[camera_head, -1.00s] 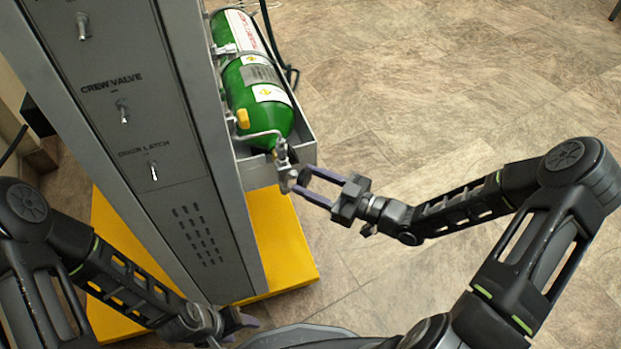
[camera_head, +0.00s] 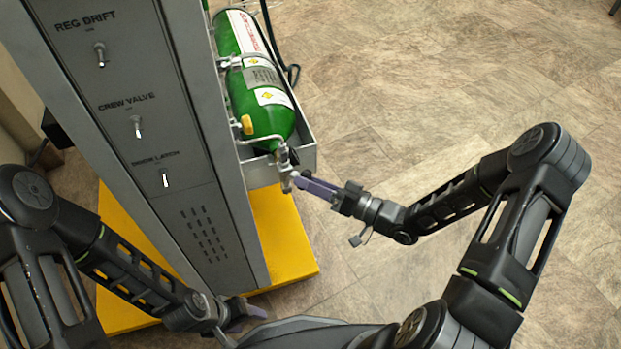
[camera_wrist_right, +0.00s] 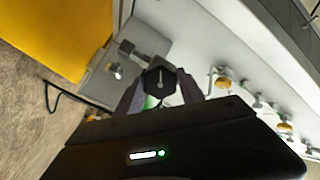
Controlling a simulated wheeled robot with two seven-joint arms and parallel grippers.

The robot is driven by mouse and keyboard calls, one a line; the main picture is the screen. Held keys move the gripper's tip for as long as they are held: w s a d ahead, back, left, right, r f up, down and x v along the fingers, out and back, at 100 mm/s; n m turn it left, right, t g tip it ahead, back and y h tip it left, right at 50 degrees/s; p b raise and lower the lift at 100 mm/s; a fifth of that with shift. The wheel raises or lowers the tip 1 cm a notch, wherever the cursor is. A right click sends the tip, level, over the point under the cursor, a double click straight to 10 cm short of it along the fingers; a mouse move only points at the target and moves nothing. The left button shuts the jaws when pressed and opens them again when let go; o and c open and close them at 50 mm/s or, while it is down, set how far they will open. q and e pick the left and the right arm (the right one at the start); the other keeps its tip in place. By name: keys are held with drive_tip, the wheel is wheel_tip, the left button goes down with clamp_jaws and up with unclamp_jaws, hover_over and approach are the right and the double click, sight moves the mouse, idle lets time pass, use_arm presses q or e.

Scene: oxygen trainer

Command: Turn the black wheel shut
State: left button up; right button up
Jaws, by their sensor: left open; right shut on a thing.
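The black wheel (camera_wrist_right: 159,82) sits between my right gripper's two fingers in the right wrist view, its face with a pale mark turned to the camera. My right gripper (camera_head: 300,182) is shut on it at the valve end of the green cylinder (camera_head: 262,105). In the head view the fingers overlap, seen nearly edge-on, and hide most of the wheel. A silver valve fitting (camera_head: 284,160) joins the cylinder's lower end. My left gripper (camera_head: 245,311) is open and empty, low in front of the grey cabinet, partly hidden by my own body.
The tall grey cabinet (camera_head: 205,235) with labelled toggle switches stands left of the cylinder on a yellow base (camera_head: 290,245). A grey tray (camera_head: 307,150) holds the cylinder. A black hose (camera_head: 270,30) runs behind it. The tiled floor to the right is clear.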

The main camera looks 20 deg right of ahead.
drive_tip(key=m+p, duration=0.5)
drive_tip(key=m, duration=1.8)
drive_tip(key=shift+d+r+m, duration=0.1)
drive_tip(key=shift+m, duration=0.3)
drive_tip(key=o, duration=1.4)
drive_tip(key=shift+c, duration=0.2)
drive_tip(key=v, duration=0.7)
drive_tip(key=shift+s+d+p, duration=0.25)
drive_tip(key=shift+p, duration=0.05)
